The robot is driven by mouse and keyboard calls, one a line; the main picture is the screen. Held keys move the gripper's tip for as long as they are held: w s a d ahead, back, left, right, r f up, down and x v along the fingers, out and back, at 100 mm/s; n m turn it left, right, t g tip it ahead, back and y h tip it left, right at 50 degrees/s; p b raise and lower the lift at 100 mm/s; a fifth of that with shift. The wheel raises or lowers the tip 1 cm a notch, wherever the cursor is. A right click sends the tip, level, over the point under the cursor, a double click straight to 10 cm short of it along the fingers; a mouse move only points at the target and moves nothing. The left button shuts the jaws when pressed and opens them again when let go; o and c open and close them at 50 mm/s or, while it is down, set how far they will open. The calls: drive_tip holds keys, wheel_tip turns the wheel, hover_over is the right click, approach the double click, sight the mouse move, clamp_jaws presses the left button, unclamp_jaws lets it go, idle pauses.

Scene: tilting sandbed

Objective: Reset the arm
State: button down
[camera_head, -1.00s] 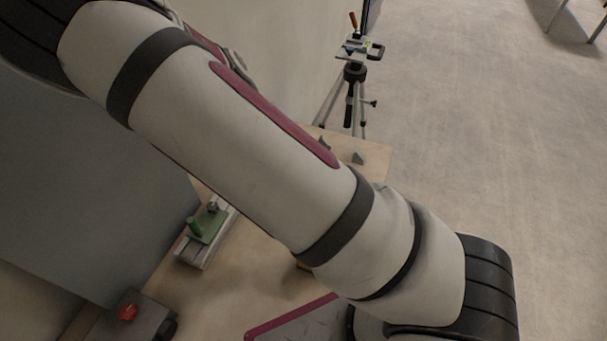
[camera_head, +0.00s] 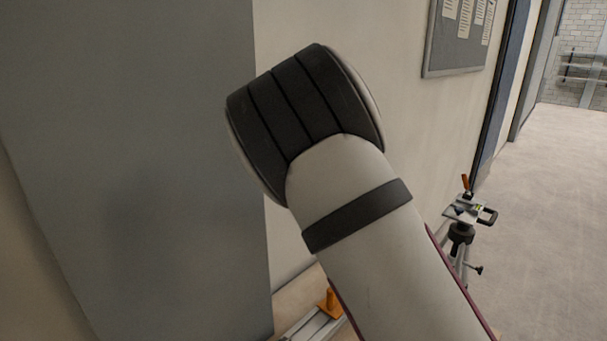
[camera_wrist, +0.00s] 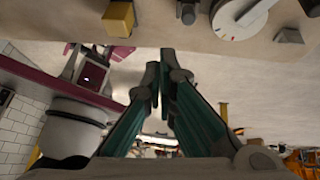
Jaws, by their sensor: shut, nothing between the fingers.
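My arm (camera_head: 390,240) fills the middle of the head view, with its dark banded joint (camera_head: 305,110) at the top in front of the wall. My gripper is out of the head view. In the wrist view my gripper (camera_wrist: 160,70) shows with its two dark green fingers converging, tips together and nothing between them. The fingertips appear just below a pale tabletop edge in that picture, apart from the things on it.
A tripod (camera_head: 460,236) with a clamp head stands right of my arm. An orange piece (camera_head: 330,302) sits by a metal rail below. A grey panel (camera_head: 130,150) fills the left. The wrist view shows a yellow block (camera_wrist: 118,17) and a white dial (camera_wrist: 238,18). Floor at right is clear.

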drive_tip(key=s+d+r+n+t+y, duration=0.1)
drive_tip(key=s+r+n+t, duration=0.4)
drive_tip(key=s+r+n, duration=0.3)
drive_tip(key=s+d+r+n+t+y, duration=0.1)
drive_tip(key=s+r+n+t, duration=0.5)
drive_tip(key=r+n, duration=0.9)
drive_tip(key=s+n+y, duration=0.1)
drive_tip(key=n, duration=0.3)
drive_tip(key=shift+s+d+r, duration=0.15)
drive_tip(key=shift+s+r, duration=0.15)
drive_tip(key=shift+s, duration=0.05)
